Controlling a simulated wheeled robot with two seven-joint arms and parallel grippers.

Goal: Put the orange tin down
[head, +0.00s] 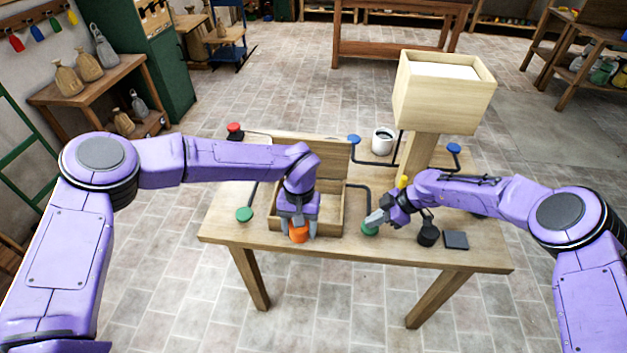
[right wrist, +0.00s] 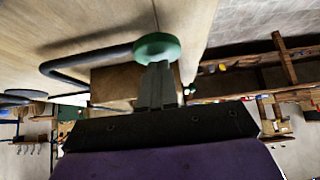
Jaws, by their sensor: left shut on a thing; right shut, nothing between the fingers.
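The orange tin (head: 299,233) is between the fingers of my left gripper (head: 298,226), at the front of an open wooden box on the table. My left gripper is shut on it. Whether the tin touches the box or table beneath it I cannot tell. My right gripper (head: 376,219) is shut and empty, with its tips at a green round knob (head: 369,229) to the right of the box. In the right wrist view the shut fingers (right wrist: 157,84) reach up to the green knob (right wrist: 157,48) and seem to touch it.
The wooden box (head: 334,152) stands on the table (head: 465,262). Around it are a red knob (head: 234,128), another green knob (head: 244,214), blue knobs (head: 354,139), a white mug (head: 383,140), a black cup (head: 428,234), a dark square pad (head: 456,240) and a tall wooden hopper (head: 440,105).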

